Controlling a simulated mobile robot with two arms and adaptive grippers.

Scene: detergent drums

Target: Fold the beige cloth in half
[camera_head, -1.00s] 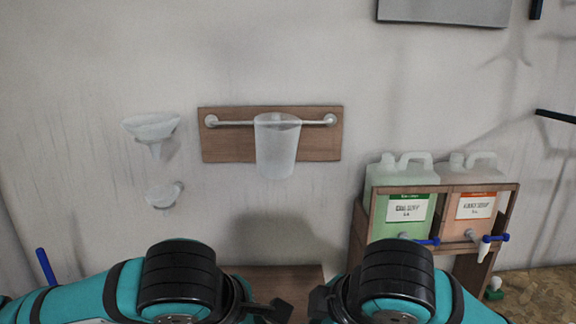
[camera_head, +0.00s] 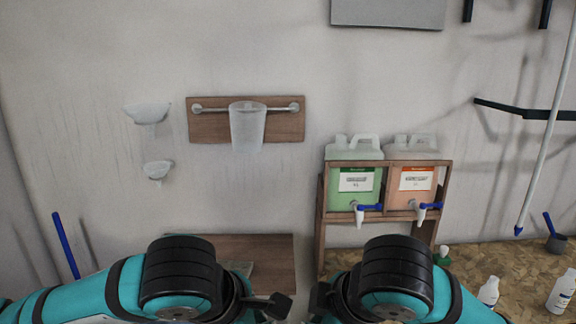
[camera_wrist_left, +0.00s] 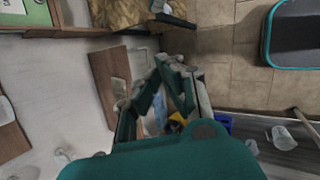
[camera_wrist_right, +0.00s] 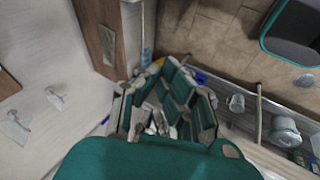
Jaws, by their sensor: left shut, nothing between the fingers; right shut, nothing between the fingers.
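No cloth can be made out for certain. A small pale, flat piece lies on a wooden shelf (camera_head: 268,250), partly hidden behind my left arm in the head view; it also shows on the board in the left wrist view (camera_wrist_left: 120,92). I cannot tell whether it is the beige cloth. My left gripper (camera_wrist_left: 168,65) is shut and empty, away from the shelf. My right gripper (camera_wrist_right: 172,72) is shut and empty, also apart from the shelf. In the head view, both arms cross the bottom edge.
A rack (camera_head: 322,220) to the right holds a green canister (camera_head: 352,190) and an orange canister (camera_head: 410,190) with blue taps. A clear beaker (camera_head: 247,128) hangs on a wall rail. Two funnels hang at left. White bottles (camera_head: 488,292) stand on a speckled counter (camera_head: 475,265).

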